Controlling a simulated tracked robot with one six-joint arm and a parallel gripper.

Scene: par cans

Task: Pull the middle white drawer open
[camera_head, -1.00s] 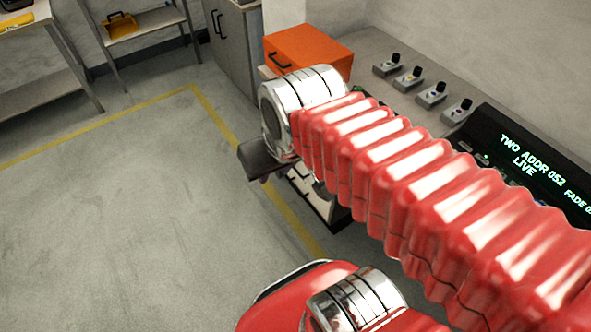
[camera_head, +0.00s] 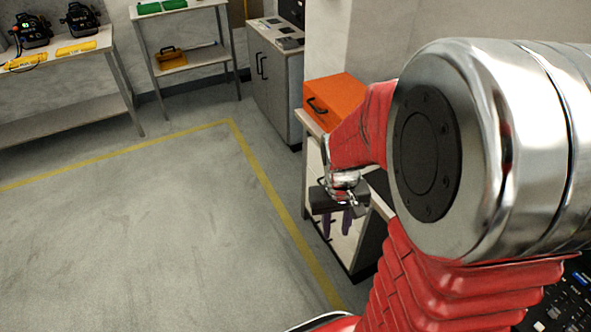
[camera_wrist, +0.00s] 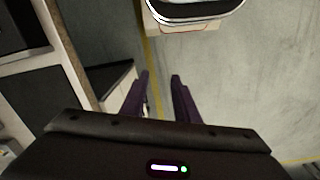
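A white drawer unit (camera_head: 345,248) stands under the bench, right of the yellow floor line, below an orange box. My gripper (camera_head: 338,222) is in front of its white front and covers much of it, so the middle drawer and its handle cannot be made out clearly. The two purple fingers stand apart with nothing between them; in the wrist view my gripper (camera_wrist: 159,85) is open over floor and the yellow line. A pale front beside a dark gap shows left of the fingers there. I cannot tell whether the fingers touch a handle.
The orange box (camera_head: 335,100) with a black handle sits on the bench top above the drawers. A grey cabinet (camera_head: 275,85) stands behind it. Shelved tables (camera_head: 60,120) stand at the back left. The grey floor (camera_head: 130,230) to the left is clear.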

